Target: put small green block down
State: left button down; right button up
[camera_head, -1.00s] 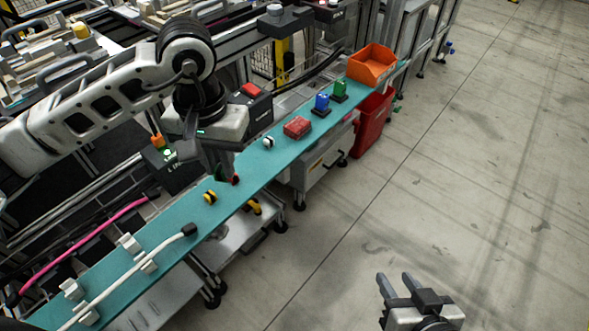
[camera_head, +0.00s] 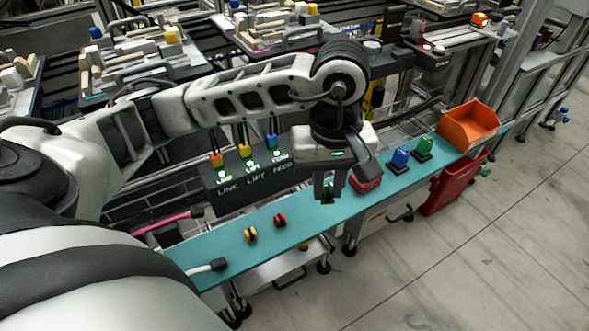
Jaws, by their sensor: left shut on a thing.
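My left gripper (camera_head: 328,190) points down over the teal shelf (camera_head: 290,237), near its back edge. It is shut on the small green block (camera_head: 329,196), of which only a dark green bit shows between the fingers. I cannot tell whether the block touches the shelf. My right gripper is out of view.
A red block (camera_head: 366,182) lies just right of the gripper, partly hidden by it. Blue (camera_head: 400,157) and green (camera_head: 424,146) pieces on black bases, then an orange bin (camera_head: 470,124), stand farther right. Yellow (camera_head: 250,235) and red (camera_head: 281,220) pieces lie left.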

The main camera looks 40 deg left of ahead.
pick_arm(q)
jog(key=s+n, duration=0.2)
jog(key=n, duration=0.4)
jog(key=n+b, duration=0.4)
jog(key=n, duration=1.7)
send_over(308, 211)
jog(key=f, duration=1.1)
jog(key=shift+s+d, duration=0.2)
jog(key=shift+s, duration=0.2)
jog(key=shift+w+a+f, duration=0.1)
jog(key=shift+w+f, duration=0.15)
jog(key=shift+f, duration=0.15)
notch_tip(308, 211, down, 3)
jog(key=shift+w+f, duration=0.1)
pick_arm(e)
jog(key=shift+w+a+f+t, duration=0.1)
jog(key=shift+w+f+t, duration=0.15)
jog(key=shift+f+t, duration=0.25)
